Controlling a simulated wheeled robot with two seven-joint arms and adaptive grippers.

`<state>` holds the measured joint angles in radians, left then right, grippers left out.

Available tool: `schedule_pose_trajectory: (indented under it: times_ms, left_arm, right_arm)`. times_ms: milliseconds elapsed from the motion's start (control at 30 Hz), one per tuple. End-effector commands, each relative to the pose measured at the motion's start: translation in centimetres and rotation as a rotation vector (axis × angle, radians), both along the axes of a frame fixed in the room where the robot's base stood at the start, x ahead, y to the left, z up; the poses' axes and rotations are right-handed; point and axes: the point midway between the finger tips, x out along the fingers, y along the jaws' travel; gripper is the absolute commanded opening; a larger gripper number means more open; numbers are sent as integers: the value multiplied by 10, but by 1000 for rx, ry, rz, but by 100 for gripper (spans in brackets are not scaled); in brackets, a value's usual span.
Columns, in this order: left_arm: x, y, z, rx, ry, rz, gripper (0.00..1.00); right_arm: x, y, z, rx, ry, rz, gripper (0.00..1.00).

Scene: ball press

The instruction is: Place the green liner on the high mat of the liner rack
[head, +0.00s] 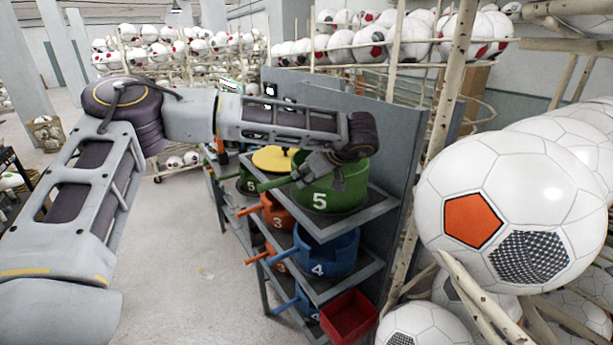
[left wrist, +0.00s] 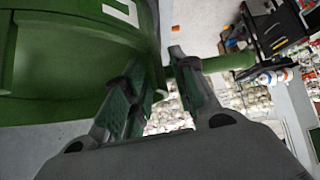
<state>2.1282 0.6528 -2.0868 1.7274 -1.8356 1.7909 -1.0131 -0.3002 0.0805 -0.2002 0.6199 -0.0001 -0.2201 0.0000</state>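A green liner marked 5 (head: 335,190) stands upright on the top shelf of the liner rack (head: 380,205), apparently on a dark mat mostly hidden beneath it. Its handle (head: 274,183) points left. My left gripper (head: 303,174) is at the liner's left side, near the handle's root. In the left wrist view, its two fingers (left wrist: 157,70) are apart, with the liner's wall (left wrist: 60,65) at the left and the handle (left wrist: 232,61) running rightward behind the right finger. I cannot tell whether the fingers touch the liner. My right gripper is out of view.
Orange (head: 277,212) and blue (head: 327,252) liners fill lower places. A red bin (head: 349,317) is at the rack's foot. Soccer balls (head: 512,210) crowd the right. Floor (head: 195,255) at left is clear.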

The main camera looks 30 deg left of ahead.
Motion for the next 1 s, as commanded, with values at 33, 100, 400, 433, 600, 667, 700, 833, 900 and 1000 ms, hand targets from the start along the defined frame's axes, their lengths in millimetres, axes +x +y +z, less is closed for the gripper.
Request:
schedule_pose_trajectory:
  times_ms: [33,100,400,433,600,667,700,833,900,1000]
  left_arm:
    - [0,0,3,0,-1,-1,27]
    - [-1,-4,5,0,-2,-1,27]
    - [-10,-28,29,0,-2,-2,27]
    - [-11,-31,33,0,-2,-2,27]
    - [-18,-49,51,-1,-3,-1,27]
    - [-20,-54,57,0,-2,-1,27]
    - [-22,-58,61,-2,-2,-1,27]
    - [-26,-69,72,0,-1,0,27]
    - [-28,-73,77,-1,-1,0,27]
    - [-30,-77,82,0,2,0,27]
  right_arm:
    - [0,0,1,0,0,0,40]
    - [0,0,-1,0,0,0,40]
    - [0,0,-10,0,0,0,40]
    - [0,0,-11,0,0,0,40]
    - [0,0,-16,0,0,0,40]
    - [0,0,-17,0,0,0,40]
    - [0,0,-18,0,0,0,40]
    - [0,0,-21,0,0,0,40]
    - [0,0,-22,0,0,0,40]
    - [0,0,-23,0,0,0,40]
